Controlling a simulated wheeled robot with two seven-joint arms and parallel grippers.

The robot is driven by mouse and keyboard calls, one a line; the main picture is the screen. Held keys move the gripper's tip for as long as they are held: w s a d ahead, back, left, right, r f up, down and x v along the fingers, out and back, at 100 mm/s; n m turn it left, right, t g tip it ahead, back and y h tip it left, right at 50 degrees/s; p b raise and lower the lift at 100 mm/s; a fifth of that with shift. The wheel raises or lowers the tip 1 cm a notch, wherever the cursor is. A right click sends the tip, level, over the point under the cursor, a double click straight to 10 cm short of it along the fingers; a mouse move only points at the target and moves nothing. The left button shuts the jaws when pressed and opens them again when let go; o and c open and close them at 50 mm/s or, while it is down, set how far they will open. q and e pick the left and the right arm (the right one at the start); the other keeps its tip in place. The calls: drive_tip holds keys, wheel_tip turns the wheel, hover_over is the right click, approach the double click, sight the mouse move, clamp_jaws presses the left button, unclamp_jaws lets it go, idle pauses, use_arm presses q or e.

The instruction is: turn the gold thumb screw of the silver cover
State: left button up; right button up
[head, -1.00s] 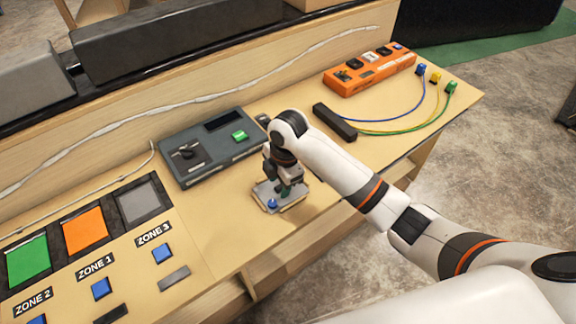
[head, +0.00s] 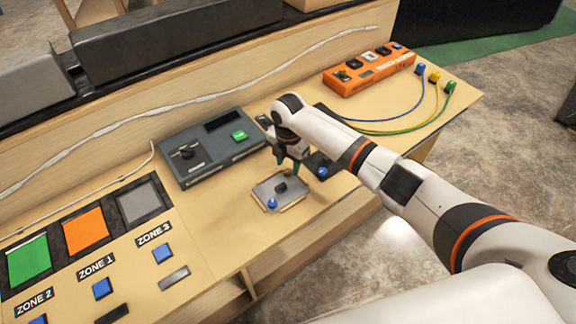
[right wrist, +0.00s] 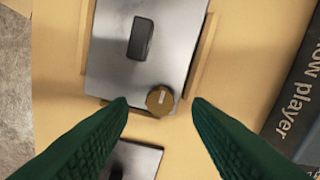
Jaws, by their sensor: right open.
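The silver cover (head: 264,189) lies on the table with a black handle (head: 281,187) on top. The cover also shows in the right wrist view (right wrist: 108,55). Its gold thumb screw (right wrist: 160,100) sits by the cover's lower edge in that view; I cannot make it out in the head view. My right gripper (head: 287,166) is open and empty, its fingers pointing down near the cover's far right side. In the right wrist view, its green fingertips (right wrist: 160,103) appear on either side of the screw, apart from it. Their height above it is unclear. My left gripper is out of view.
A grey console (head: 205,150) stands just behind the cover. A dark plate with a blue knob (head: 322,172) lies to the cover's right. Another blue knob (head: 272,203) is at its front. An orange box (head: 368,72) with cables is at the far right.

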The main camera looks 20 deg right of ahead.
drive_tip(key=shift+f, duration=1.05)
clamp_jaws()
